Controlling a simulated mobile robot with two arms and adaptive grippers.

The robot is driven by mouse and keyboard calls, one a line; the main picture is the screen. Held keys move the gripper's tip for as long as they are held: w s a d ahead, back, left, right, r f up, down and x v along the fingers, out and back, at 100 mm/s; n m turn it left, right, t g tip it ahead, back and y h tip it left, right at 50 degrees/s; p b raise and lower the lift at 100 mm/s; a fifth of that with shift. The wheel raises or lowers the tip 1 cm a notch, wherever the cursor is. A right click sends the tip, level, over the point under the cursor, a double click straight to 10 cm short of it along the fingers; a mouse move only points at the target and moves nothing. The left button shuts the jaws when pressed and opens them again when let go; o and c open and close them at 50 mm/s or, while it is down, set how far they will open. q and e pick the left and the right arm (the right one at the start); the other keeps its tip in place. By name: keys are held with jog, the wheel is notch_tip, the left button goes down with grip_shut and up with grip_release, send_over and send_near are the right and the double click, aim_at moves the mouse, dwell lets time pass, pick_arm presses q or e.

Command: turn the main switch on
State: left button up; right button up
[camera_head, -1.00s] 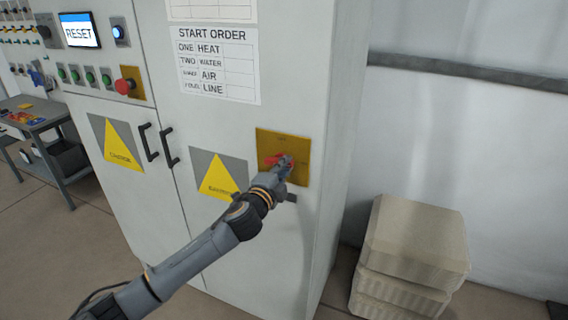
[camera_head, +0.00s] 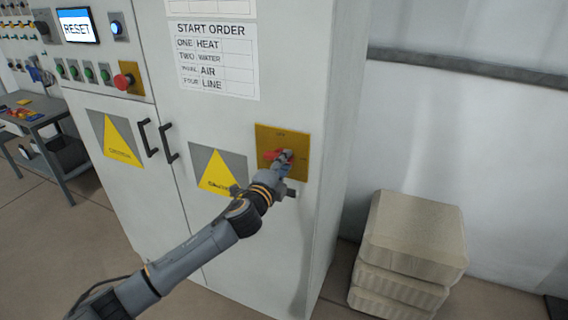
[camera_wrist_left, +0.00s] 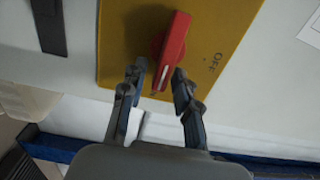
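The main switch is a red handle (camera_head: 273,155) on a yellow plate (camera_head: 296,138), low on the right of the grey cabinet door. In the left wrist view the red handle (camera_wrist_left: 174,48) is tilted, its lower end between my fingertips, with "OFF" printed to its right on the yellow plate (camera_wrist_left: 225,25). My left gripper (camera_head: 284,160) is at the handle; in the wrist view its two fingers (camera_wrist_left: 158,84) are spread, one each side of the handle's lower end. The left finger shows a gap; whether the right finger touches is unclear. My right gripper is not in view.
The grey cabinet (camera_head: 225,125) has black door handles (camera_head: 168,145), a start-order sheet (camera_head: 212,60), a red button (camera_head: 124,81) and a RESET screen (camera_head: 76,27). Stacked beige blocks (camera_head: 415,235) stand on the floor at right. A small table (camera_head: 35,120) is at far left.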

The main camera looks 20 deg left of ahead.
pick_arm(q)
jog(key=shift+s, duration=0.1)
jog(key=s, duration=1.1)
jog(key=shift+s+a, duration=0.2)
jog(key=shift+s, duration=0.2)
